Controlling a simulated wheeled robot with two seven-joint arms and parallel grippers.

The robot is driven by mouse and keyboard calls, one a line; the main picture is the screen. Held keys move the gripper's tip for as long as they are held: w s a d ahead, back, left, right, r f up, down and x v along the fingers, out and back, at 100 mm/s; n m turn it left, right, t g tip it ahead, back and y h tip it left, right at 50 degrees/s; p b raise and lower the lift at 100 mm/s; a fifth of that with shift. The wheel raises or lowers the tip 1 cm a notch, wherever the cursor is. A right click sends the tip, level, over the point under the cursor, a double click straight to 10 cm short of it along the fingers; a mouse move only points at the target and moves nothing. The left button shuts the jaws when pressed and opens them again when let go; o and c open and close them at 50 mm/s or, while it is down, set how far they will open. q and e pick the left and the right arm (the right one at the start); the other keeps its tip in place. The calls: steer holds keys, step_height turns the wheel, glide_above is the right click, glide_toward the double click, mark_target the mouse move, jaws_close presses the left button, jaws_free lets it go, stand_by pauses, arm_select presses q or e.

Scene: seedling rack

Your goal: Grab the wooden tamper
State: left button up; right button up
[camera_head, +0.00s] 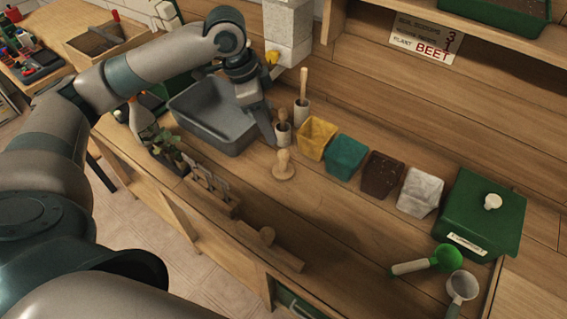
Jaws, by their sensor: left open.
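The wooden tamper (284,167), pale with a round base and a knobbed handle, stands upright on the wooden bench near the middle of the head view. My left gripper (268,135) points down just behind and to the left of it, beside the grey tub. It is open, with a gap to the tamper, and seems to hold nothing. My right gripper is not in view.
A grey tub (213,137) lies left of my gripper. A yellow pot (316,137), teal pot (345,156), brown pot (382,175) and white pot (419,192) stand in a row to the right. A green box (480,222) and green scoop (430,262) lie farther right.

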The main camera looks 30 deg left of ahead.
mark_target(282, 152)
arm_select(q)
steer(key=p+x, duration=0.1)
steer(key=x, duration=0.6)
steer(key=shift+f, duration=0.25)
steer(key=shift+p, duration=0.3)
steer(key=shift+w+d+f+p, duration=0.15)
steer(key=shift+d+f+p, duration=0.1)
steer(key=shift+f+p, duration=0.25)
steer(key=p+x, duration=0.1)
steer(key=x, duration=0.2)
steer(key=shift+w+d, duration=0.1)
steer(key=shift+w+f, duration=0.1)
steer(key=shift+f, duration=0.4)
steer(key=c, duration=1.2)
